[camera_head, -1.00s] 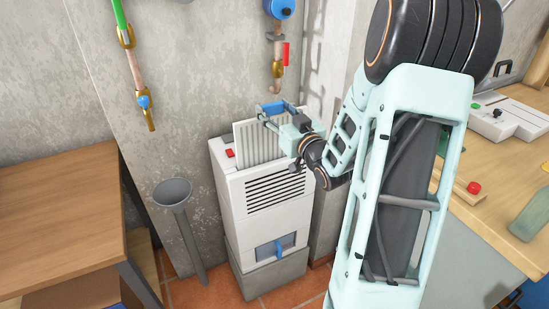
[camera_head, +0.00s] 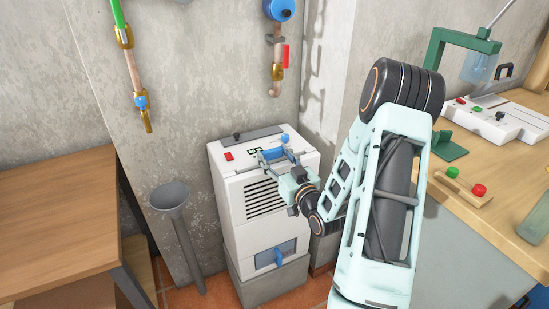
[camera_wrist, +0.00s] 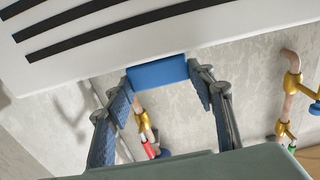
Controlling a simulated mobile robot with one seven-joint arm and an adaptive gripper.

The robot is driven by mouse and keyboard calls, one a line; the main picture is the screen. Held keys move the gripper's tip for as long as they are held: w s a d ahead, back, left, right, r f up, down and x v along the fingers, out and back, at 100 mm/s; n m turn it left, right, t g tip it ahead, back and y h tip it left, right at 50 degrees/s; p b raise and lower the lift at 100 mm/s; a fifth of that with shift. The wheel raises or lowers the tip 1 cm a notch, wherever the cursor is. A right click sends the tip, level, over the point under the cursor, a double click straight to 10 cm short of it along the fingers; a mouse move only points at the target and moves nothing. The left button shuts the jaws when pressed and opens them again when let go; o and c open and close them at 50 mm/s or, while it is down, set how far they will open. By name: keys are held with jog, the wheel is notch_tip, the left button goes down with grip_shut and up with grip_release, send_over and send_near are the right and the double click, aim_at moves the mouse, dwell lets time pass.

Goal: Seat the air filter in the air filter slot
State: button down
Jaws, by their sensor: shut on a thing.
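The white cabinet unit (camera_head: 229,192) stands against the wall, with dark louvres on its front. My gripper (camera_head: 272,158) is low over the front part of its top. It is shut on the blue grip tab of the air filter. In the wrist view the blue tab (camera_wrist: 158,74) sits between my gripper's fingers (camera_wrist: 162,80), just past the cabinet's louvred white front (camera_wrist: 130,30). The filter's white ribbed panel does not show above the cabinet top. The air filter slot is hidden behind my gripper and the tab, so I cannot tell the exact seating depth.
The cabinet top has a red button (camera_head: 229,156), a blue knob (camera_head: 285,138) and a dark grey strip (camera_head: 257,134). A grey funnel pipe (camera_head: 172,197) stands left, near a wooden table (camera_head: 60,220). A workbench (camera_head: 490,205) is right. Pipes with valves hang above.

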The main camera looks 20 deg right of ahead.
jog(key=shift+f, duration=0.2)
jog(key=c, duration=0.9)
grip_release()
jog(key=shift+r, duration=0.15)
jog(key=s, duration=1.2)
jog(key=shift+d, duration=0.2)
